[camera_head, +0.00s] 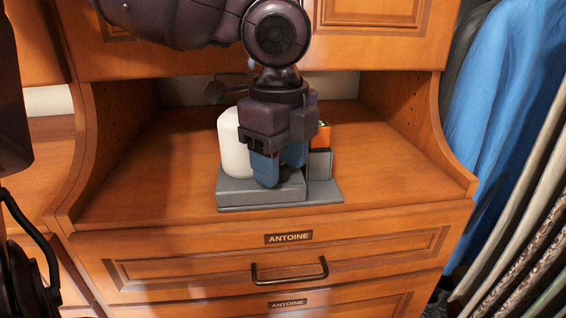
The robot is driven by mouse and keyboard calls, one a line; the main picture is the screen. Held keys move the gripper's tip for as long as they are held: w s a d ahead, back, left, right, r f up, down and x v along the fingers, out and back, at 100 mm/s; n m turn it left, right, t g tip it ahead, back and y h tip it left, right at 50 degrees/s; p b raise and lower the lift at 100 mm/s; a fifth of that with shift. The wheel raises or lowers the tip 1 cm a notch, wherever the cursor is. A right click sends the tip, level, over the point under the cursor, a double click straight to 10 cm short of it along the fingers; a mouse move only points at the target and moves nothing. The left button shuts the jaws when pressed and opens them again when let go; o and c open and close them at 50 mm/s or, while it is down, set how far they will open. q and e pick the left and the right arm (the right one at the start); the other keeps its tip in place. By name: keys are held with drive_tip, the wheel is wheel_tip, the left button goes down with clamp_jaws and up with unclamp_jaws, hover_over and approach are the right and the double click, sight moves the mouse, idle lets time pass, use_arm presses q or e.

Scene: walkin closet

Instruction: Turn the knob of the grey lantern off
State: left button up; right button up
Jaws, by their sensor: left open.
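The grey lantern (235,197) appears as a low grey base with a white rounded part (232,150) standing at its left rear. It sits on the wooden shelf, near the middle. My left gripper (278,170) comes down from above in front of it, with its blue fingertips low over the grey base. The gripper is open; whether a fingertip touches the lantern I cannot tell. The gripper covers the middle of the lantern, and I cannot make out the knob. A small orange-and-black part (322,136) shows behind the gripper on the right. My right gripper is not in view.
The wooden shelf (390,165) is clear on both sides of the lantern. Curved side panels and upper cabinet fronts (375,40) bound the opening. Drawers with a dark handle (290,272) lie below. Blue clothing (500,90) hangs at the right.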

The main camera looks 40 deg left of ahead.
use_arm(q)
drive_tip(key=shift+f, duration=0.1)
drive_tip(key=shift+c, duration=0.2)
drive_tip(key=c, duration=0.9)
drive_tip(key=shift+n, duration=2.2)
drive_tip(key=o, duration=0.9)
drive_tip(key=shift+o, duration=0.2)
wheel_tip(320, 180, up, 11)
drive_tip(key=p, duration=0.1)
drive_tip(key=shift+p, duration=0.35)
